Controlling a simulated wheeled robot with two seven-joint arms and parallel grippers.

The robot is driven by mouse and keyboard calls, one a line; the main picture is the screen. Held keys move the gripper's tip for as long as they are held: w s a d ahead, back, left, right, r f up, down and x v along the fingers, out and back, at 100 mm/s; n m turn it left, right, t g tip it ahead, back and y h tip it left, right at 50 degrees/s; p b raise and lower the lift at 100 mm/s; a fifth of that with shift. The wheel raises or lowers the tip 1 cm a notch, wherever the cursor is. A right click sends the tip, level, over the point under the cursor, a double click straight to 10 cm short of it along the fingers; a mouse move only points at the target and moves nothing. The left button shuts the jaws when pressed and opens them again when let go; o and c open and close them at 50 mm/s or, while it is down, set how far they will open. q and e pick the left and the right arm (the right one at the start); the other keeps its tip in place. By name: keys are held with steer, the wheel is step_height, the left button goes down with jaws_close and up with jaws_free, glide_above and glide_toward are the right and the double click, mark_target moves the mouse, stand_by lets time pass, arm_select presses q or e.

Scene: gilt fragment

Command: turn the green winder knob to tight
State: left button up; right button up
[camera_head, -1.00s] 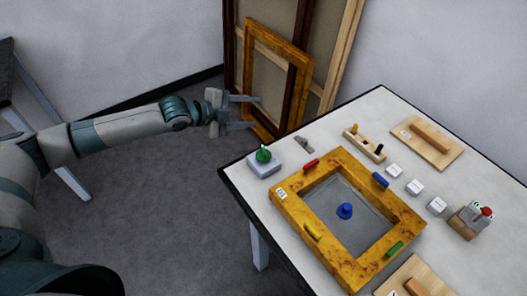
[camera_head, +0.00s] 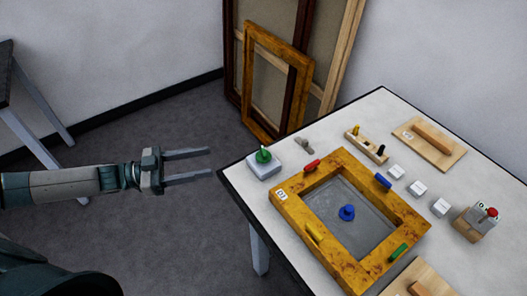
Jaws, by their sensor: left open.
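The green winder knob (camera_head: 263,155) sits on a small white-grey block (camera_head: 264,168) at the table's left corner. A pale mark shows on top of the knob, but it is too small to read. My left gripper (camera_head: 211,163) is open and empty, its two fingers pointing right toward the knob. It is left of the table edge, clearly apart from the knob. My right gripper is not in view.
A gilt frame (camera_head: 285,205) with coloured clamps and a blue knob (camera_head: 347,212) lies right of the winder on the white table (camera_head: 240,178). A small grey piece (camera_head: 305,145) lies behind the winder. Frames (camera_head: 262,80) lean on the wall.

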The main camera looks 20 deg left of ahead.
mark_target(261, 152)
arm_select(q)
steer(key=shift+d, duration=0.1)
stand_by(0.3)
steer(key=p+x, duration=0.1)
steer(key=x, duration=0.3)
steer(key=shift+w+d+r+p, duration=0.1)
steer(key=shift+d+r+p, duration=0.15)
steer(key=shift+p, duration=0.15)
steer(key=p+x, duration=0.4)
steer(key=x, duration=0.7)
steer(key=shift+w+d+f, duration=0.1)
steer(key=shift+w+d, duration=0.3)
steer(key=shift+d, duration=0.2)
steer(key=shift+d+f, duration=0.1)
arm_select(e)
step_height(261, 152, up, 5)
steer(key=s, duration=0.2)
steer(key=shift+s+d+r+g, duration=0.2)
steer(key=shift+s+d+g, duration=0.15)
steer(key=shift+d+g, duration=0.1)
arm_select(q)
steer(key=c, duration=1)
